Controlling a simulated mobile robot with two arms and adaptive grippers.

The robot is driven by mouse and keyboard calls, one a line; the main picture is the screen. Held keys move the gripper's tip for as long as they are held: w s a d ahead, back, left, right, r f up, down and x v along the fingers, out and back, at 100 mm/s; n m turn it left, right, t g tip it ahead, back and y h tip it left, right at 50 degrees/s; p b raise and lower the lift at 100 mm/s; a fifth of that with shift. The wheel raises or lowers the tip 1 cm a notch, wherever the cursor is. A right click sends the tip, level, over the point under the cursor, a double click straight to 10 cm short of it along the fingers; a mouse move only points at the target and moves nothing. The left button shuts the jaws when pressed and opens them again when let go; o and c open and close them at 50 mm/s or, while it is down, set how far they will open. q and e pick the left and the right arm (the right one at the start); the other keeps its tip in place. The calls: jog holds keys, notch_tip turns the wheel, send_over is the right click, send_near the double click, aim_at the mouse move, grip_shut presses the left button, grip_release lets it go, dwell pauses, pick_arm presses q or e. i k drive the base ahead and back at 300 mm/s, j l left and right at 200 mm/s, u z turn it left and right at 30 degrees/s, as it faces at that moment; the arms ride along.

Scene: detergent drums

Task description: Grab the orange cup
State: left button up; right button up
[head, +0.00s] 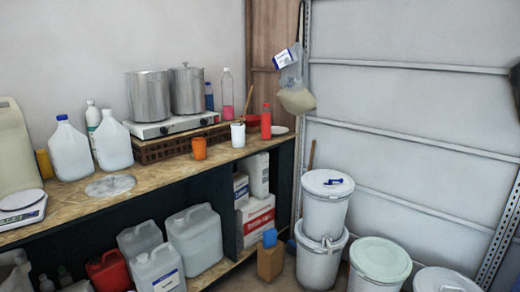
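The orange cup (199,148) stands upright on the wooden counter (160,178), near its front edge and in front of the brown crate. It stands to the left of a white cup (238,134) and apart from it. Neither of my grippers clearly shows in the head view. A small dark shape at the right edge is too cut off to identify.
Two steel pots (150,97) stand on a white stove over a brown crate (178,145). A red bottle (266,122) stands farther right on the counter. White drums (324,205) stand on the floor at right. Jugs (194,240) fill the space under the counter.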

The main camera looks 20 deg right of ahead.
aim_at(198, 144)
jog(key=z, duration=0.25)
jog(key=i+l, duration=0.15)
jog(key=i, duration=0.25)
jog(key=i+l, duration=0.1)
jog(key=i, duration=0.35)
